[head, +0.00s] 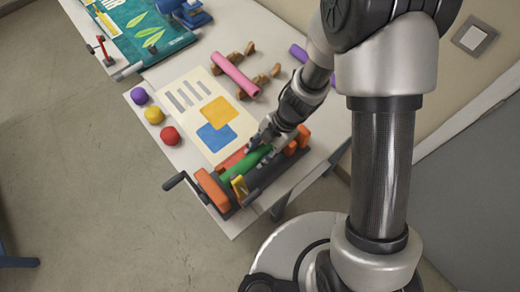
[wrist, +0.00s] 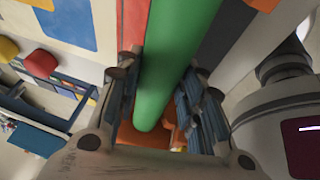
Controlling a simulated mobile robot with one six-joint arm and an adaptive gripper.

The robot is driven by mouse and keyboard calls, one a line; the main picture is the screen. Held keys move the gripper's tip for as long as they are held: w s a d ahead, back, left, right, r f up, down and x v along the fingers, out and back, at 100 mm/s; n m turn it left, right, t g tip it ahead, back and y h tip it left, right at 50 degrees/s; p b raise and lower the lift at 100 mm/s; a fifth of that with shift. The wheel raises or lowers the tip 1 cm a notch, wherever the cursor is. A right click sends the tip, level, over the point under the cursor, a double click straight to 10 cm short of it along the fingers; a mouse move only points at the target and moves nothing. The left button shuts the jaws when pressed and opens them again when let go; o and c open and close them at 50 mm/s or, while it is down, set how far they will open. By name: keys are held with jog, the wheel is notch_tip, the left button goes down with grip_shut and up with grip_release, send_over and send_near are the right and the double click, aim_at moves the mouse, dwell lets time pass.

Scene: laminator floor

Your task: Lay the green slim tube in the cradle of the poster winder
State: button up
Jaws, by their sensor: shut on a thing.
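The green slim tube (head: 243,165) lies between the fingers of my gripper (head: 262,147), which is shut on it. In the wrist view the tube (wrist: 172,60) runs lengthwise between the two fingers (wrist: 163,85). The poster winder (head: 211,190) has orange end blocks, a dark body and a black crank at its left. The tube is over the winder, roughly in line with its length, beside a red strip. My gripper hides part of the tube and the cradle, so I cannot tell whether the tube rests in it.
A poster sheet (head: 205,112) lies behind the winder. Purple, yellow and red balls (head: 169,135) sit at the table's left edge. A pink tube (head: 235,75) rests on brown supports, and a purple tube (head: 298,53) lies farther right. A green mat (head: 135,35) is at the back.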

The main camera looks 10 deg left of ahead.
jog(key=o, duration=1.2)
jog(key=shift+c, duration=0.2)
jog(key=v, duration=1.2)
